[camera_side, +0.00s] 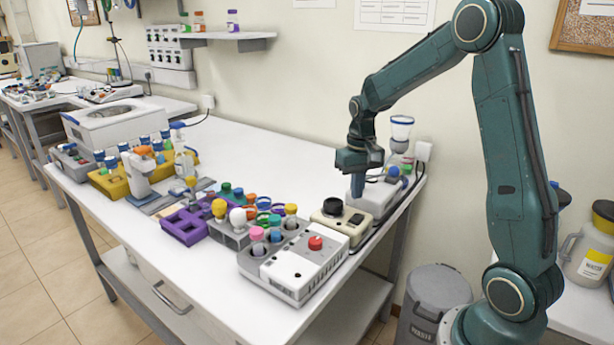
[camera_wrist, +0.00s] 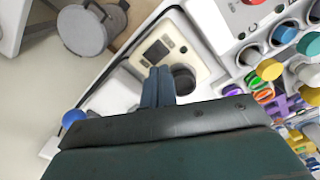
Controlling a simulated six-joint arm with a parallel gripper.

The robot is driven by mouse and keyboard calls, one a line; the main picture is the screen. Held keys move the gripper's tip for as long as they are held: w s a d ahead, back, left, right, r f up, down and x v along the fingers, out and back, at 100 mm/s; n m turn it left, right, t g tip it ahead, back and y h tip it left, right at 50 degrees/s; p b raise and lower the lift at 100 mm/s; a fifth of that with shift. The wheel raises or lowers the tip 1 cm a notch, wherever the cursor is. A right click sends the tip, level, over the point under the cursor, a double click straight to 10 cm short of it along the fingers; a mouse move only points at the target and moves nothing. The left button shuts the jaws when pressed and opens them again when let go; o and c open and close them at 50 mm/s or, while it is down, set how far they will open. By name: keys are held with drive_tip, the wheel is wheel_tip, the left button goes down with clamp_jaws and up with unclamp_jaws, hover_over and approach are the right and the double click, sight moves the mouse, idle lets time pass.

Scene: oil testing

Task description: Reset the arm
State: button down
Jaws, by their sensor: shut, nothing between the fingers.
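My gripper (camera_side: 357,186) points down over the right part of the white bench (camera_side: 265,143) in the side view, near a grey-white device (camera_side: 378,197) at the bench's right end. Its two blue-grey fingers are together and hold nothing. In the wrist view the closed fingers (camera_wrist: 158,86) show above a cream device with a small screen (camera_wrist: 159,52) and a black round top. The same cream device (camera_side: 342,222) stands nearer the camera in the side view. I cannot tell whether the fingertips touch anything.
A white device with a red button (camera_side: 315,243), a purple rack (camera_side: 185,225) and several colored-cap tubes crowd the bench front. A clear vessel with a blue rim (camera_side: 401,130) stands behind my gripper. A grey bin (camera_side: 437,290) is on the floor. The back middle of the bench is clear.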

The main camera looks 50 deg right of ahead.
drive_tip(key=shift+a+r, duration=0.1)
drive_tip(key=shift+r, duration=0.15)
drive_tip(key=s+a+r+n+t, duration=0.3)
drive_tip(key=s+a+r, duration=0.4)
drive_tip(key=a+r, duration=0.3)
drive_tip(key=s+a+r+n+t, duration=0.2)
drive_tip(key=s+a, duration=0.6)
drive_tip(key=s, duration=0.4)
drive_tip(key=shift+a+r+n+t, duration=0.2)
drive_tip(key=shift+r+n+t, duration=0.1)
drive_tip(key=shift+n, duration=0.2)
idle(0.5)
